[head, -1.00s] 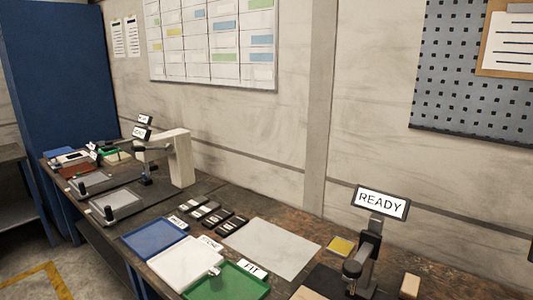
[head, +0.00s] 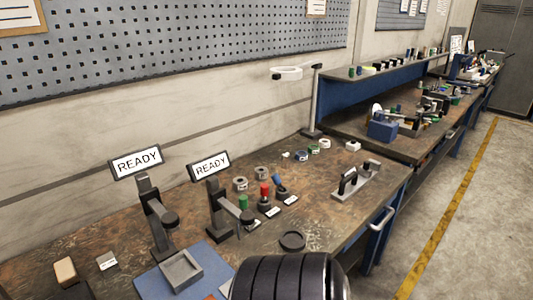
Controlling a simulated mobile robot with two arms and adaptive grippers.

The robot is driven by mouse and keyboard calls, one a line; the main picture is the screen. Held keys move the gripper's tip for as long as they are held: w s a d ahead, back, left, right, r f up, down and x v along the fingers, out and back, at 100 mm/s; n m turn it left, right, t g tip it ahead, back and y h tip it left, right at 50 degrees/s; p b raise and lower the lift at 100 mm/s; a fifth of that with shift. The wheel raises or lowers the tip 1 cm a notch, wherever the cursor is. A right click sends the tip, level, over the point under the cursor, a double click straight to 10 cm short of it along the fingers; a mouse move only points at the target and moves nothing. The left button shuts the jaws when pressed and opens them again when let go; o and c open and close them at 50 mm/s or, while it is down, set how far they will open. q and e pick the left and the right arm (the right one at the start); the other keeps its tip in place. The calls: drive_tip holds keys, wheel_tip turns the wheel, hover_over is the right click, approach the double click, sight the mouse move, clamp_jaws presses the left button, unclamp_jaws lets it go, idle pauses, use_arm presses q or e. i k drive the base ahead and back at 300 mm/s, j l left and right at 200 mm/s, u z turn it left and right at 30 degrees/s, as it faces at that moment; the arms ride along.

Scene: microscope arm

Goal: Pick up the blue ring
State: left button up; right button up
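A few small rings lie on the workbench (head: 330,215) near the foot of a lamp stand. One ring (head: 301,155) looks bluish and pale, and may be the blue ring, but it is too small to be sure of its colour. A green-marked ring (head: 313,149) and a reddish-white ring (head: 325,143) lie to its right and behind it. A blue-topped peg (head: 278,181) stands nearer on a dark base. Neither of my grippers shows in the head view.
Red (head: 265,190) and green (head: 243,202) pegs stand mid-bench, with grey rings (head: 262,173) behind. A black handled fixture (head: 355,179) is at right. A ribbed black cylinder hides part of the front edge.

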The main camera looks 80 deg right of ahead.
sight(301, 155)
drive_tip(key=l+z, duration=0.1)
drive_tip(key=z, duration=0.35)
drive_tip(key=l+z, duration=0.15)
drive_tip(key=z, duration=0.3)
drive_tip(key=l+z, duration=0.1)
drive_tip(key=z, duration=0.35)
drive_tip(key=l+z, duration=0.15)
drive_tip(key=z, duration=0.3)
drive_tip(key=i+l+z, duration=0.3)
drive_tip(key=l, duration=0.2)
drive_tip(key=i+l+z, duration=0.3)
drive_tip(key=l, duration=0.15)
drive_tip(key=i+l+z, duration=0.3)
drive_tip(key=i+l, duration=0.15)
drive_tip(key=l, duration=0.15)
drive_tip(key=l+u, duration=0.2)
drive_tip(key=u, duration=0.25)
drive_tip(key=l+u, duration=0.25)
drive_tip(key=u, duration=0.25)
